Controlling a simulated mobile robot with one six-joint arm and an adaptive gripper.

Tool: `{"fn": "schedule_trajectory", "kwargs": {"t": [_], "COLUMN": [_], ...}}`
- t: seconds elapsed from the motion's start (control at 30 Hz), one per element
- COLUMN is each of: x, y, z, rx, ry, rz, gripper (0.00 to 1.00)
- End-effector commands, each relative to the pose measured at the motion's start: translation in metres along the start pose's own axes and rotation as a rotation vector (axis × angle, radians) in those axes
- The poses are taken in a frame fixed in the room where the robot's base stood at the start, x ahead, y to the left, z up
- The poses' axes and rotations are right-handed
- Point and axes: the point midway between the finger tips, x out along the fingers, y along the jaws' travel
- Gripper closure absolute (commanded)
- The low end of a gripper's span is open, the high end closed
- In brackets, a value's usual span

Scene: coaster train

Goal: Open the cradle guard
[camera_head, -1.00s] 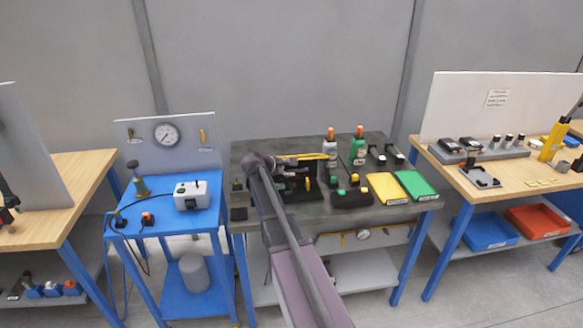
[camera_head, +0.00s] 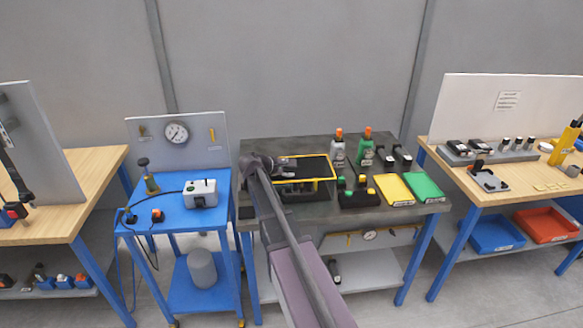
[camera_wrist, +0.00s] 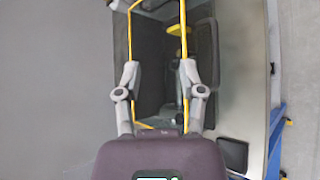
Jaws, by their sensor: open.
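The cradle guard (camera_head: 318,179) is a yellow-edged frame around a dark panel, at the left of the dark bench. It lies roughly flat above the black cradle (camera_head: 310,193), which shows partly beneath it. My gripper (camera_head: 291,165) is at the guard's left side in the head view. In the wrist view my gripper (camera_wrist: 160,72) has its two fingers spread apart, with yellow guard bars (camera_wrist: 184,45) close to the fingertips. I cannot tell whether the fingers touch the bars. My arm hides the cradle's left part.
Yellow (camera_head: 394,189) and green trays (camera_head: 423,186) lie at right. A blue cart (camera_head: 180,216) stands close at left.

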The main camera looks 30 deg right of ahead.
Motion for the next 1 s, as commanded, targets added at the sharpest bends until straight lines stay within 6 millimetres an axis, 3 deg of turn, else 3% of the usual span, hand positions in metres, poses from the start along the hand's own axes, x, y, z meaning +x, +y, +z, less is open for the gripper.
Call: {"fn": "schedule_trajectory", "kwargs": {"t": [1.0], "x": [-0.051], "y": [-0.002], "z": [0.001], "rx": [0.0], "ry": [0.0], "rz": [0.0], "gripper": [0.49]}}
